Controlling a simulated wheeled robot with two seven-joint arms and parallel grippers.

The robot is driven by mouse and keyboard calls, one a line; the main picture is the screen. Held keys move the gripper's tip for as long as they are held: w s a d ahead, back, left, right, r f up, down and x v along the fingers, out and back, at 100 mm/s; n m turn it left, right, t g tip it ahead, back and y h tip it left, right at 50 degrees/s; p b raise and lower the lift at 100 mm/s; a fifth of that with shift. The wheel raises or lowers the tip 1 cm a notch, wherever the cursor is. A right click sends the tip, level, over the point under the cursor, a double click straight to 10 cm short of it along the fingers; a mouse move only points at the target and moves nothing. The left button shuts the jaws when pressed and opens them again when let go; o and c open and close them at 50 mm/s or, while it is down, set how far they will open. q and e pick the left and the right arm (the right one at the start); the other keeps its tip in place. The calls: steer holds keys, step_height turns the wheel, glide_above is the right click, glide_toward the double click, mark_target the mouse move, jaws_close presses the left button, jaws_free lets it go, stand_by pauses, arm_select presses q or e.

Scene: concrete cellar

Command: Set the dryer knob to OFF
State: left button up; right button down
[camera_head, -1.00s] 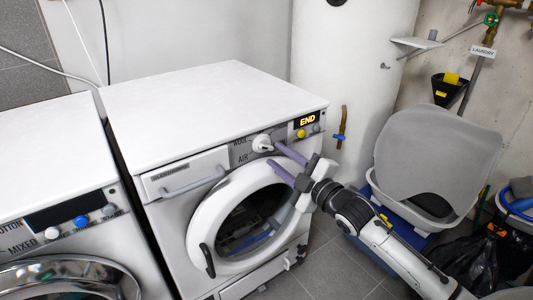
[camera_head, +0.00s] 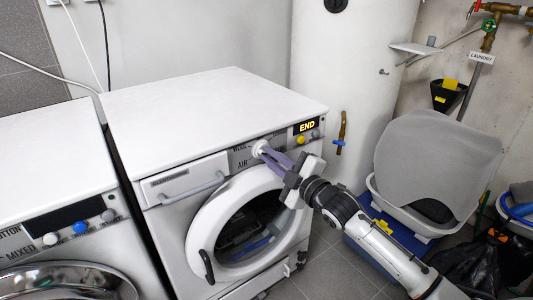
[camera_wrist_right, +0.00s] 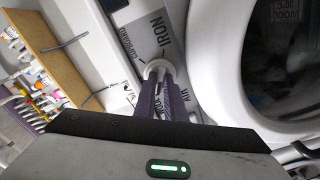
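The dryer (camera_head: 215,98) is the white machine in the middle of the head view, with a lit END display (camera_head: 307,126). Its white round knob (camera_head: 259,147) sits on the front panel between printed labels such as WOOL and AIR. In the right wrist view the knob (camera_wrist_right: 158,67) shows with IRON, CUPBOARD and AIR printed around it. My right gripper (camera_head: 265,151) has its purple fingers closed together at the knob, one on each side. The fingers also show in the right wrist view (camera_wrist_right: 160,86). They hide part of the knob, and its pointer cannot be read. My left gripper is not in view.
A washing machine (camera_head: 50,150) stands close on the left. The dryer's round door (camera_head: 204,222) lies just below the knob. A yellow button (camera_head: 301,139) is right of it. A grey-lidded basket (camera_head: 430,150) and a black bag (camera_head: 468,262) stand at right.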

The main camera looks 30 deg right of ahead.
steer(key=shift+r+m+p, duration=0.3)
steer(key=shift+p, duration=0.15)
steer(key=m+p, duration=0.2)
steer(key=m, duration=0.1)
steer(key=shift+m, duration=0.4)
steer(key=shift+r+m+p, duration=0.15)
steer(key=shift+m+p, duration=0.55)
steer(key=m+p, duration=0.1)
steer(key=m, duration=0.2)
steer(key=shift+w, duration=0.1)
